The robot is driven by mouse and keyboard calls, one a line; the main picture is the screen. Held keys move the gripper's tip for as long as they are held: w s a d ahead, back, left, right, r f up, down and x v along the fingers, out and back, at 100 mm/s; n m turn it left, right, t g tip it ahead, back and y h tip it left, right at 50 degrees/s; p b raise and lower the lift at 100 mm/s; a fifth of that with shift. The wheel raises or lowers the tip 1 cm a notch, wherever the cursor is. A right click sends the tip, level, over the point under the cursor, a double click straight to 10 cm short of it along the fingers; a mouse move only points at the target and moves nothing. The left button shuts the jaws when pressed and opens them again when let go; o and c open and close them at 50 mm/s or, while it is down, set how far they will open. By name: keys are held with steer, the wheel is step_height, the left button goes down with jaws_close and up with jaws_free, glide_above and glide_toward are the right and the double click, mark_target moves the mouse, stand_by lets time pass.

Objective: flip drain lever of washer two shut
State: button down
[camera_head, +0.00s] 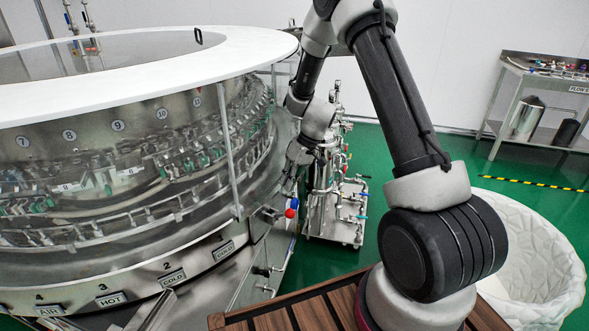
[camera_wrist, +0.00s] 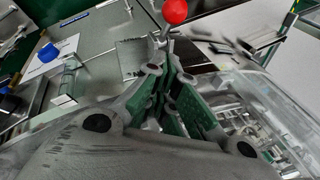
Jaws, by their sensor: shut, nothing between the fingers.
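The rotary washer (camera_head: 110,165) fills the left of the head view, a large round steel machine with a white top ring. A red-ball lever (camera_head: 290,213) and a blue knob (camera_head: 294,202) stick out at its right side. My gripper (camera_head: 289,188) hangs just above them, shut and empty. In the wrist view the green-padded fingers of my gripper (camera_wrist: 160,75) point toward the red ball (camera_wrist: 175,11), which looks just beyond the tips; I cannot tell if they touch. A blue knob (camera_wrist: 49,52) is to the left. Which lever is washer two's drain is not readable.
Steel piping with several valves (camera_head: 340,190) stands on a frame right of the washer. A white basket (camera_head: 540,250) and a slatted wooden top (camera_head: 290,315) are near. A steel table (camera_head: 545,75) is far right. Green floor between is open.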

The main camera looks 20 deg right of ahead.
mark_target(285, 215)
steer(key=shift+s+a+f, duration=0.1)
steer(key=shift+s+f, duration=0.35)
steer(key=shift+f, duration=0.25)
steer(key=shift+s+a+f, duration=0.15)
steer(key=shift+s+f, duration=0.25)
steer(key=shift+f, duration=0.25)
steer(key=shift+s+a+f, duration=0.1)
steer(key=shift+s+f, duration=0.35)
steer(key=shift+f, duration=0.25)
